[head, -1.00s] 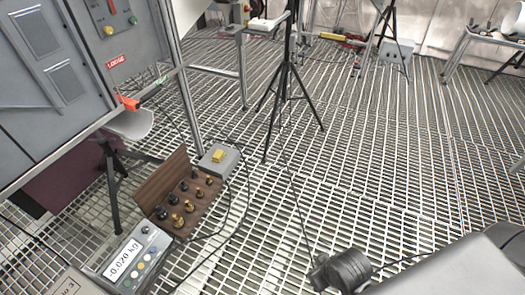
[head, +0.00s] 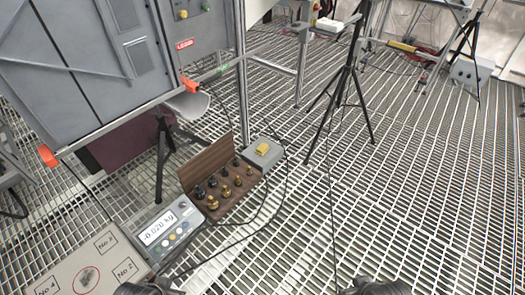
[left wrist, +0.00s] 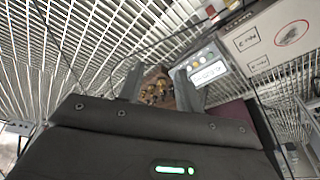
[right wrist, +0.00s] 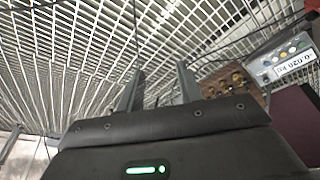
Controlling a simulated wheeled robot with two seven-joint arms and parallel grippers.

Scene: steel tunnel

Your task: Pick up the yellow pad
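The yellow pad (head: 262,149) is a small block on top of a grey box (head: 264,156) on the grating floor, just right of the wooden weight case, in the head view. I cannot make it out in either wrist view. My left gripper (left wrist: 158,70) is open and empty, its two fingers apart with the weight case visible between and beyond them. My right gripper (right wrist: 160,70) is open and empty over bare grating. In the head view only dark parts of my arms show at the bottom edge, well short of the pad.
The open wooden case (head: 222,208) holds several brass and black weights. A scale (head: 163,231) reading -0.020 kg stands beside it. A black tripod (head: 345,95) stands right of the pad. A grey cabinet (head: 110,60) overhangs at left. Cables cross the floor; grating at right is clear.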

